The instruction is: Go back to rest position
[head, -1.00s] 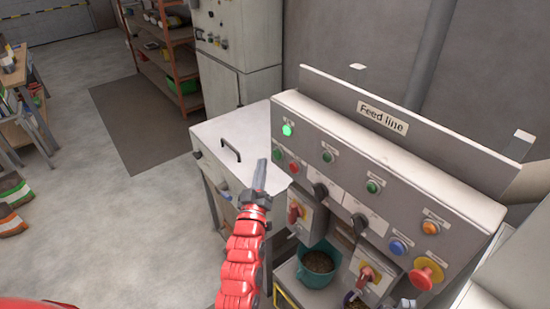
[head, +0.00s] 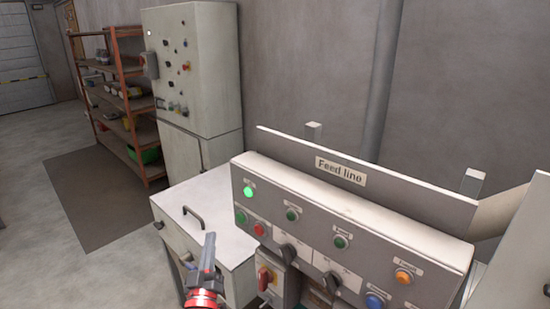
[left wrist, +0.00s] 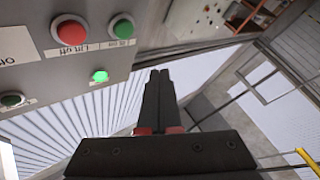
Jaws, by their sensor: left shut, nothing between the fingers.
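My left gripper (head: 209,243) points up in front of the white cabinet beside the feed line panel (head: 350,225). Its fingers are together with nothing between them. It also shows in the left wrist view (left wrist: 160,74), shut and apart from the panel. There the panel (left wrist: 40,85) carries a red button (left wrist: 72,31), a green button (left wrist: 123,27) and a lit green lamp (left wrist: 99,75). The lit green lamp also shows in the head view (head: 248,192). My right gripper is in neither view.
The white cabinet (head: 180,195) with a dark handle stands left of the panel. Behind are a tall control cabinet (head: 195,70) and an orange shelf rack (head: 125,110). A dark mat (head: 90,195) lies on the floor. Open floor is at the left.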

